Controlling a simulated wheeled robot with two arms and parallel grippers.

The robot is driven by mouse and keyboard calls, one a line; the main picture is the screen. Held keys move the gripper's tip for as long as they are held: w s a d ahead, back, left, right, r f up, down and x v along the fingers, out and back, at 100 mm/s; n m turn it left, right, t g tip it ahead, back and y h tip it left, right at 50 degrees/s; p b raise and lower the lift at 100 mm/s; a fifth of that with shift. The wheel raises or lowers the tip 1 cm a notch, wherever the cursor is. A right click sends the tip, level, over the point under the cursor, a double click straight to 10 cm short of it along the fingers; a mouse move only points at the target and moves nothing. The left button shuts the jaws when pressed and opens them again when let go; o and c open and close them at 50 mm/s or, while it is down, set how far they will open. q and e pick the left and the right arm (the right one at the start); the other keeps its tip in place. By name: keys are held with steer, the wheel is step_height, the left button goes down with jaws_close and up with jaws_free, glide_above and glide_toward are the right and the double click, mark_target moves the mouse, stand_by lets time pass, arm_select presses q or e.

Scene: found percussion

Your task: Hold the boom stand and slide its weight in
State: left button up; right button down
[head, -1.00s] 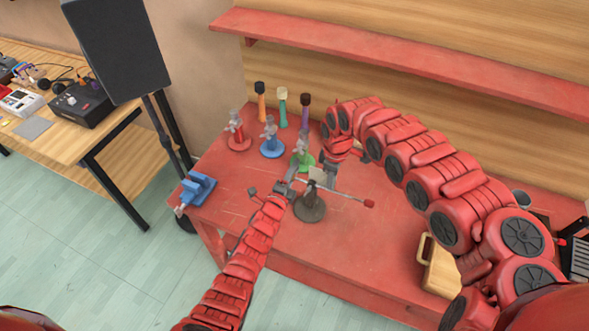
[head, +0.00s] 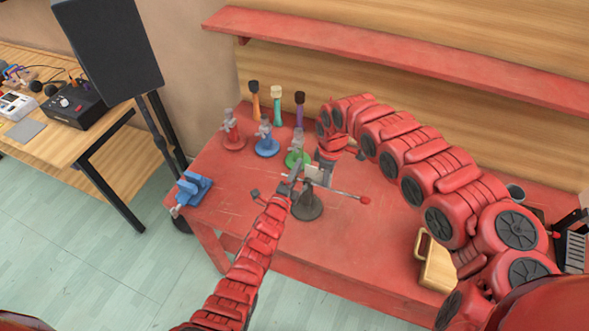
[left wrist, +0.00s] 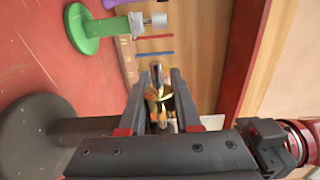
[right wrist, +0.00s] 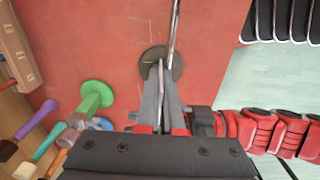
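The boom stand has a dark round base (head: 306,207) on the red table and a thin boom with a red tip (head: 365,200) to the right. Its base also shows in the left wrist view (left wrist: 35,140). My left gripper (head: 294,177) is at the boom's short end, left of the post. In the left wrist view, a shiny metal piece, apparently the weight (left wrist: 160,95), fills the gap between its fingers. My right gripper (head: 315,176) is at the stand's top. In the right wrist view its fingers are nearly together around the stand; the exact contact is hidden.
Red, blue and green stands (head: 297,158) and several upright mallets (head: 276,103) are behind. A blue vise (head: 193,188) is at the table's left edge. A red shelf (head: 390,55) runs above. The table's front middle is clear.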

arm_select(q)
steer(key=o, duration=0.4)
steer(key=shift+d, duration=0.2)
steer(key=shift+o, duration=0.2)
arm_select(e)
steer(key=shift+s, duration=0.1)
arm_select(q)
steer(key=shift+s+a, duration=0.1)
steer(key=shift+s, duration=0.05)
arm_select(e)
steer(key=shift+a, duration=0.1)
arm_select(q)
steer(key=v, duration=1.2)
arm_select(e)
steer(key=c, duration=1)
jaws_free()
